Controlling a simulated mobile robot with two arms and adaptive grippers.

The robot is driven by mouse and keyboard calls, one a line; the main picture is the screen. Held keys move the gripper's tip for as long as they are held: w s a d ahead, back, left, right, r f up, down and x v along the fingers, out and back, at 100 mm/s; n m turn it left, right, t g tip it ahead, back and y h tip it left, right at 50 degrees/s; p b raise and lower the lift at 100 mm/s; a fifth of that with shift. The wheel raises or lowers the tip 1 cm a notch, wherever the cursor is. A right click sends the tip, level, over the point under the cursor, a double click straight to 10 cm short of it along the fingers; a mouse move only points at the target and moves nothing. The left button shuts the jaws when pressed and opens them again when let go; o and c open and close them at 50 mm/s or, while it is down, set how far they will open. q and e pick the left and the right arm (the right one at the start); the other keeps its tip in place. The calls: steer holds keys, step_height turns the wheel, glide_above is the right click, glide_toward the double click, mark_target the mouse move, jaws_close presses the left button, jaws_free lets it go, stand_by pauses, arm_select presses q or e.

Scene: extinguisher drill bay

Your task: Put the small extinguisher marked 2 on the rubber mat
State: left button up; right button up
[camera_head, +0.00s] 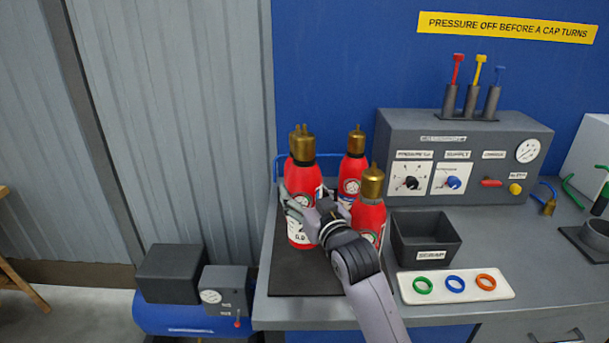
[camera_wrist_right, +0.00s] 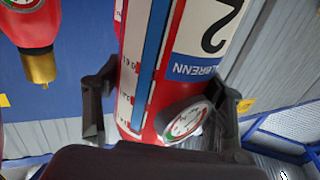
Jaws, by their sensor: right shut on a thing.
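My right gripper (camera_head: 302,210) is shut around the body of the leftmost red extinguisher (camera_head: 301,174), which has a brass top and stands upright. In the right wrist view this extinguisher (camera_wrist_right: 165,60) appears upside down between the two fingers, with a large 2, a blue strip and a round gauge. The black rubber mat (camera_head: 300,282) lies on the left end of the bench, under and in front of it. I cannot tell whether its base touches the mat. My left gripper is not in view.
A scrap bin (camera_head: 425,243), a white tray (camera_head: 456,285) of coloured rings and a grey control panel (camera_head: 468,150) are further right. The mat's front is clear.

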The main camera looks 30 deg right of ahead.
steer(key=shift+f, duration=2.4)
steer(key=o, duration=1.5)
steer(key=shift+f, duration=0.45)
steer(key=shift+o, duration=0.9)
steer(key=shift+s+r, duration=0.15)
steer(key=shift+s+a, duration=0.1)
steer(key=shift+s, duration=0.2)
steer(key=s+a+b, duration=0.1)
steer(key=s, duration=1)
steer(key=shift+s+a+b, duration=0.15)
steer(key=shift+a+b, duration=0.2)
steer(key=shift+a, duration=0.05)
